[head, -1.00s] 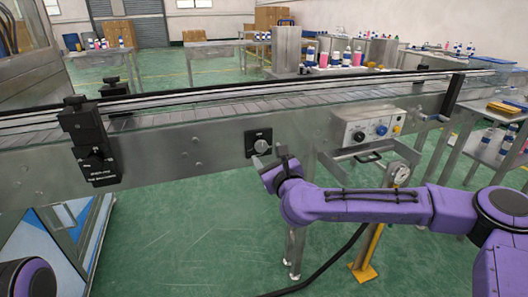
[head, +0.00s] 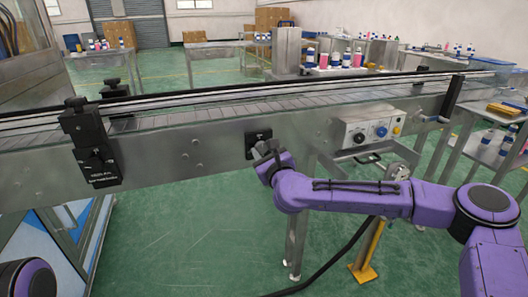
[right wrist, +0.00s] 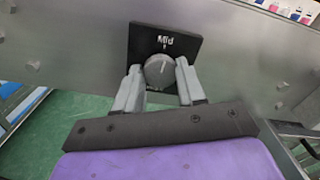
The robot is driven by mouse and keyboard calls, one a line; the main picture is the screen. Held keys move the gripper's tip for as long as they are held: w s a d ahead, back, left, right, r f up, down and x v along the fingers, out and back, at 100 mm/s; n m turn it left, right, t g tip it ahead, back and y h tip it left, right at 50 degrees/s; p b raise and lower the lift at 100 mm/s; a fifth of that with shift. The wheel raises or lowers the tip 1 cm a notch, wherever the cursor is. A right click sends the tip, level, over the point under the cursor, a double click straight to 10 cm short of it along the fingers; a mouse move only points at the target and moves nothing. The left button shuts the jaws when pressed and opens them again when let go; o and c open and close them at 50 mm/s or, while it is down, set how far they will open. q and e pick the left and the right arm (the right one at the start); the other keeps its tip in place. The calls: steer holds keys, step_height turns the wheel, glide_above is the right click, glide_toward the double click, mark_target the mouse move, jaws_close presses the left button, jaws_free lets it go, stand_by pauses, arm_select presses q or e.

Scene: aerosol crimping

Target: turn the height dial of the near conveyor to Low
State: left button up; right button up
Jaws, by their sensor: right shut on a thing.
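The height dial is a round grey knob (right wrist: 159,70) on a black square plate (right wrist: 150,42) on the side of the near conveyor (head: 215,145). A light line on the knob points up and slightly to one side. My right gripper (right wrist: 158,80) is shut on the knob, one finger on each side. In the head view my right gripper (head: 266,150) covers most of the plate (head: 258,137). My left gripper is not in view; only a purple part of my arm shows at bottom left.
A control box (head: 370,130) with several knobs is mounted to the right on the conveyor. A gauge on a yellow post (head: 370,245) stands below it, partly behind my right arm. A black clamp (head: 90,140) is at left.

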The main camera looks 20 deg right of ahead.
steer(key=n, duration=0.5)
steer(key=shift+r+n+p, duration=0.1)
steer(key=shift+n+p, duration=0.2)
steer(key=n+p, duration=0.1)
steer(key=n, duration=0.5)
steer(key=shift+a+n, duration=0.1)
steer(key=shift+n, duration=0.2)
steer(key=n+p, duration=0.2)
steer(key=n, duration=0.6)
steer(key=n+p, duration=0.1)
steer(key=n, duration=0.3)
steer(key=shift+f, duration=0.25)
steer(key=shift+n, duration=0.3)
steer(key=o, duration=1.1)
steer(key=shift+c, duration=0.2)
